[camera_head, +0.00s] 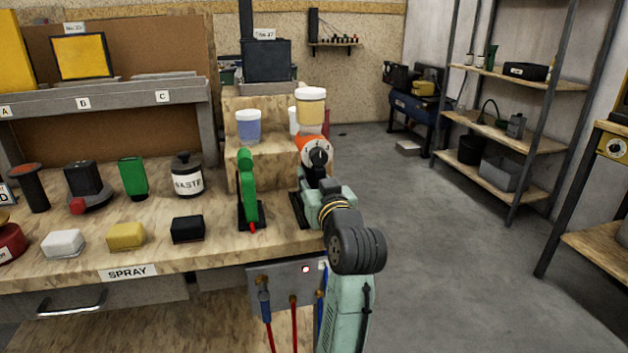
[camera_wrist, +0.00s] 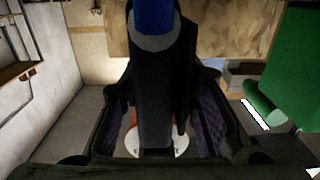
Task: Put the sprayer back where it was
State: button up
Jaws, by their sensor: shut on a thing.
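The sprayer (camera_head: 315,150) has an orange round top with a white, dial-like face and a dark body. My gripper (camera_head: 322,184) is shut on it at the bench's right front corner. In the wrist view, the sprayer's black handle (camera_wrist: 155,100) lies between the finger pads, with a grey collar and a blue part at its end. A black stand (camera_head: 298,211) is just left of and below my gripper. My gripper hides much of the sprayer, so I cannot tell whether it touches the stand.
A green sprayer (camera_head: 247,183) on its own black stand is close on the left. Stepped wooden blocks behind hold a blue cup (camera_head: 248,126) and a tan jar (camera_head: 311,104). A black block (camera_head: 187,229) and a WASTE pot (camera_head: 187,176) are farther left. Floor right is mostly clear.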

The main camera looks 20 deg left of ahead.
jog(key=o, duration=0.7)
